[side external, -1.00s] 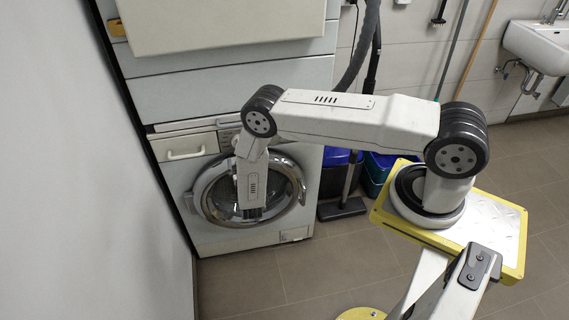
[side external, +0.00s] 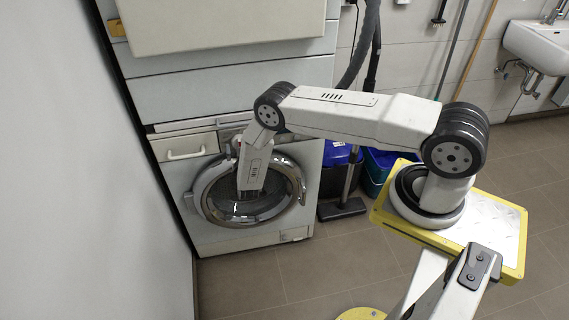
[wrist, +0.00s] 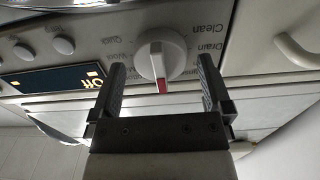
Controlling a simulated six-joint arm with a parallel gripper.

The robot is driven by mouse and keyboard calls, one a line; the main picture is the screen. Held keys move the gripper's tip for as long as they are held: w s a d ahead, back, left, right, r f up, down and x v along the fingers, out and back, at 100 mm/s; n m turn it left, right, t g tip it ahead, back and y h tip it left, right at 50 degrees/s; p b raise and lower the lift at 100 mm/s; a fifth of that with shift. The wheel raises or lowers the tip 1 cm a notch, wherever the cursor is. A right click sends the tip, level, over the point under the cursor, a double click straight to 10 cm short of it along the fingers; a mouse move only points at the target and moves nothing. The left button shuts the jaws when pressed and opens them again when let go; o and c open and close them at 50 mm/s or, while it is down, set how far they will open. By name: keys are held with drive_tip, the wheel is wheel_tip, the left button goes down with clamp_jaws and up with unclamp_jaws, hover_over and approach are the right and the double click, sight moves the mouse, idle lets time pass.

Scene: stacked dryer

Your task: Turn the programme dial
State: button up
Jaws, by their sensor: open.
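The programme dial (wrist: 160,58) is a white round knob with a raised grip bar and a red mark, seen in the wrist view on the machine's panel. Printed words such as "Clean" and "Drain" surround it. My gripper (wrist: 162,78) is open, with one dark finger on each side of the dial. I cannot tell whether either finger touches it. In the side view the dial and fingertips are hidden behind my wrist, in front of the washing machine (side external: 215,235).
A lit display (wrist: 55,78) and round buttons (wrist: 63,45) lie left of the dial in the wrist view. A drawer handle (wrist: 298,52) is to its right. The round door (side external: 208,200) sits below the panel. A wall (side external: 110,200) stands close on the left.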

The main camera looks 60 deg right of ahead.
drive_tip(key=shift+w+d, duration=0.3)
drive_tip(key=shift+d, duration=0.05)
drive_tip(key=c, duration=1.1)
